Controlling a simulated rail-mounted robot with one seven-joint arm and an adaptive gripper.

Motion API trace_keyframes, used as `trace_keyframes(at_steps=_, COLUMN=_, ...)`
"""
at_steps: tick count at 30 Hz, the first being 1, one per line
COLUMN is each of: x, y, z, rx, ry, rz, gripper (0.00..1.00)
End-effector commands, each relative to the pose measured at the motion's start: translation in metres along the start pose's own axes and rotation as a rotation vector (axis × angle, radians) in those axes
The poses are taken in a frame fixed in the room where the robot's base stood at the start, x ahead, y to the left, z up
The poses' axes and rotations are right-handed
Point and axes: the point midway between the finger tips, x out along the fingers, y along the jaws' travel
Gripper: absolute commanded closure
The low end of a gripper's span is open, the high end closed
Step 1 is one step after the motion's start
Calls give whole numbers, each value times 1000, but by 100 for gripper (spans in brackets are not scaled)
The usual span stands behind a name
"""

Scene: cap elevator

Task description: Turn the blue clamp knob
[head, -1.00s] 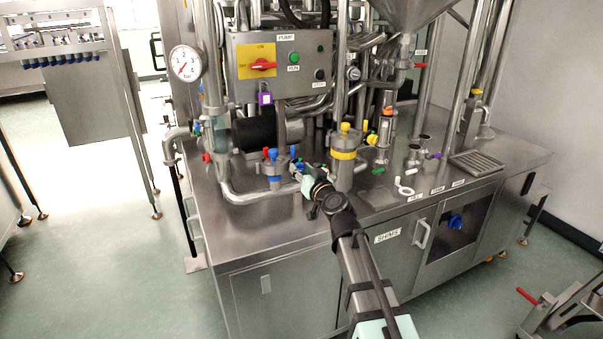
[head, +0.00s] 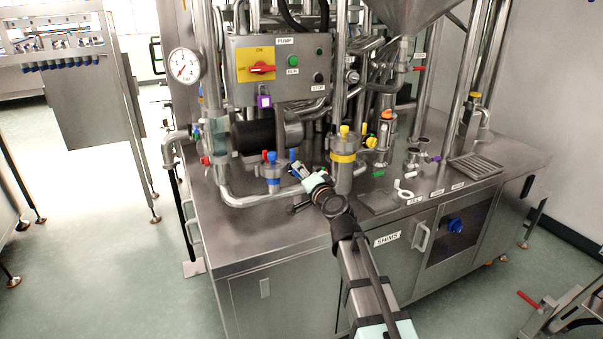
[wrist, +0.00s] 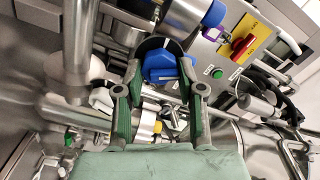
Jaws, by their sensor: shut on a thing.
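The blue clamp knob (wrist: 158,68) is between the two fingertips in the wrist view. My gripper (wrist: 161,66) is shut on it, with one dark finger on each side. Parts of the knob's edges are hidden by the fingers. In the head view my gripper (head: 297,169) is low over the steel worktop, between the blue-collared fitting and the yellow-banded vessel. In that view I cannot clearly separate the held knob from the small parts around it.
A blue-collared fitting (head: 272,172) stands left of my gripper, and a yellow-banded vessel (head: 343,157) stands close on its right. The pump control box (head: 281,66) and pipes are behind. The front left of the worktop (head: 235,235) is clear.

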Motion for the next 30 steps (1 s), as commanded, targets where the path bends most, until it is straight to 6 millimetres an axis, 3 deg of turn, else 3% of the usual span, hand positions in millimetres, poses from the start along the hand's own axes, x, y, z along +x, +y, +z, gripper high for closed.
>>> trace_keyframes(at_steps=18, x=-1, y=2, z=0, rx=579, ry=1, rz=3, gripper=97)
trace_keyframes(at_steps=30, x=-1, y=4, z=2, rx=834, ry=-1, rz=3, gripper=97)
